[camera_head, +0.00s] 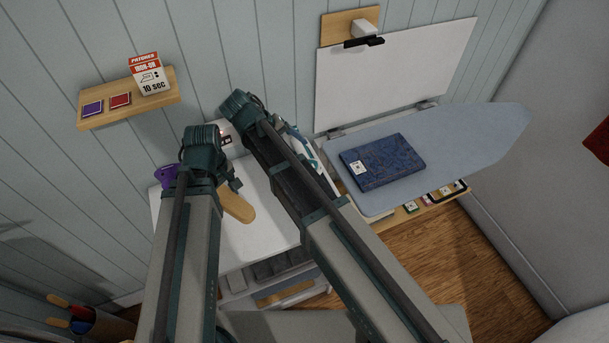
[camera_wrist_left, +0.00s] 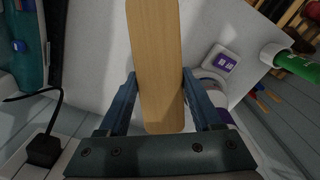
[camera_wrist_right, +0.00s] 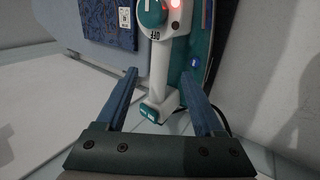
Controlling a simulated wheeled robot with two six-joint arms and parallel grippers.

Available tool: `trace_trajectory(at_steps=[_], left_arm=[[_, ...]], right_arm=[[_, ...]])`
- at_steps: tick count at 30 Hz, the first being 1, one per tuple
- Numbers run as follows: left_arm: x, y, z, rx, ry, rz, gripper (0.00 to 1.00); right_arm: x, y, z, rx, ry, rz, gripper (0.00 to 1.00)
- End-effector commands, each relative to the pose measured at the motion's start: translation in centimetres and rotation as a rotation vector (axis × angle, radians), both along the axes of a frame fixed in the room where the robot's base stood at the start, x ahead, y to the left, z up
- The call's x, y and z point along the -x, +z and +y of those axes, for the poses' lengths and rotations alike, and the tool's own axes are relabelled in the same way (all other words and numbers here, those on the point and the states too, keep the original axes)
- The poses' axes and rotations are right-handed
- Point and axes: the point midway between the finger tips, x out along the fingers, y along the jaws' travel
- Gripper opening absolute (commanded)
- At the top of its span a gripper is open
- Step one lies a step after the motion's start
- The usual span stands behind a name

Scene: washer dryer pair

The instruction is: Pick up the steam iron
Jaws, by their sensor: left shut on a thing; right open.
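The steam iron (camera_wrist_right: 157,65) is white and teal, with a dial and a lit red light. In the right wrist view its handle lies between the fingers of my open right gripper (camera_wrist_right: 160,76); I cannot tell whether they touch it. In the head view only a small teal and white part of the iron (camera_head: 303,148) shows beside my right arm, which hides the rest. My left gripper (camera_wrist_left: 158,76) is shut on a wooden board (camera_wrist_left: 157,45); the board (camera_head: 238,204) also shows in the head view, over the white top.
A black plug (camera_wrist_left: 42,150) with a cord is at the wall.

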Motion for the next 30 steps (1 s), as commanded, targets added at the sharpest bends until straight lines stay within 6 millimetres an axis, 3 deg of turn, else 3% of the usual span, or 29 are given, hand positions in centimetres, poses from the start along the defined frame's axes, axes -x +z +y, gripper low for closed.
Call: trace_trajectory(at_steps=[13,23,30], left_arm=[[0.0,-4.7,0.0,0.000,0.000,0.000,0.10],[0.0,-4.8,0.0,0.000,0.000,0.000,0.10],[0.0,-4.8,0.0,0.000,0.000,0.000,0.10]], right_arm=[[-1.0,-4.7,-2.6,0.000,-0.001,-0.001,0.69],[-1.2,-4.9,-3.1,0.000,-0.001,-0.001,0.69],[-1.2,-4.9,-3.0,0.000,-0.001,-0.001,0.28]])
